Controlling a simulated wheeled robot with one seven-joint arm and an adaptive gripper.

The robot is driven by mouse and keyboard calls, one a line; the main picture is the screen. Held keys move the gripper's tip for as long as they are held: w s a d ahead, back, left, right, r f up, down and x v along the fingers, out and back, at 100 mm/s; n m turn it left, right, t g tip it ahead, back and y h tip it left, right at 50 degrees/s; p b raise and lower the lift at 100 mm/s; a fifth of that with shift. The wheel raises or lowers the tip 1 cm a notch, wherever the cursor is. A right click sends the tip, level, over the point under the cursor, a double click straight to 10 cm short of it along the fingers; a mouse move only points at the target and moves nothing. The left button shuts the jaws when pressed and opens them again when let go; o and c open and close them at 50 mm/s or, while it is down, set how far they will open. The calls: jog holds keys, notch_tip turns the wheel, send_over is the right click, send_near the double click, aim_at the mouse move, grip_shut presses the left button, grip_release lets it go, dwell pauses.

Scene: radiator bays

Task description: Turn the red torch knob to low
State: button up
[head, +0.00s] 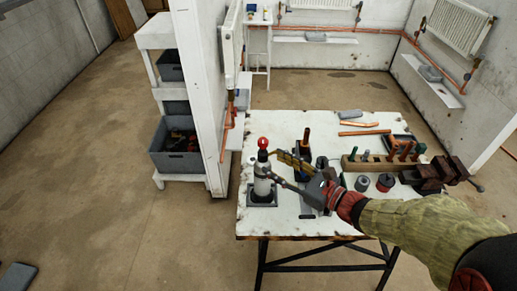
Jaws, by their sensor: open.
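The torch is a pale grey bottle (262,186) with a dark upper part, standing upright in a dark square base on the left of the workbench. Its red knob (263,143) sits at the very top and is in clear view. The knob's setting is too small to read. My gripper (275,167) reaches in from the right and is open. Its tips are just right of the torch's upper part, lower than the red knob in the picture. I cannot tell whether they touch the torch. Nothing shows held between them.
The white workbench (274,222) holds a wooden tool rack (370,164), a vise (432,174), small round tins and copper pipe pieces at the right. A white wall end (203,100) and shelves with grey crates (178,160) stand at the left. The front left floor is mostly clear.

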aim_at(267, 143)
jog(key=shift+w+a+r+m+t+b, duration=0.35)
jog(key=shift+w+a, duration=0.35)
jog(key=shift+w, duration=0.5)
jog(key=shift+w+a+r+m+t+b, duration=0.2)
jog(key=shift+w+a+r+m+b, duration=0.35)
jog(key=shift+w, duration=0.7)
jog(key=shift+w+a+r+m+t+b, duration=0.25)
jog(key=shift+w+a+r, duration=0.25)
jog(key=shift+w+a, duration=0.5)
jog(key=shift+w+d, duration=0.2)
jog(key=c, duration=0.4)
grip_shut()
